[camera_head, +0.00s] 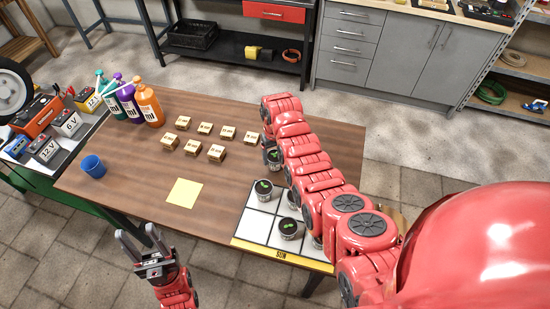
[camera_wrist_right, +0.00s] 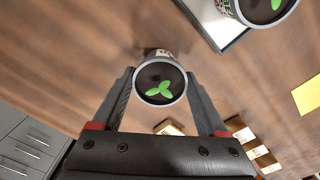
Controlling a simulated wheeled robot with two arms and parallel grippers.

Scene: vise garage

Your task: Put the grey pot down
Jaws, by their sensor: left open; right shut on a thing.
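The grey pot (camera_wrist_right: 160,82), with dark soil and a green sprout, is between the two fingers of my right gripper (camera_wrist_right: 160,95). The fingers are shut on its sides. It is over bare wooden table beside the white tray; I cannot tell if it touches the table. In the head view the pot (camera_head: 272,158) shows partly at the left edge of my right arm, which hides much of the gripper. My left gripper (camera_head: 143,245) is open and empty in front of the table's near edge.
The white gridded tray (camera_head: 257,222), with a yellow "SUN" strip, holds several potted sprouts, partly hidden by my arm.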

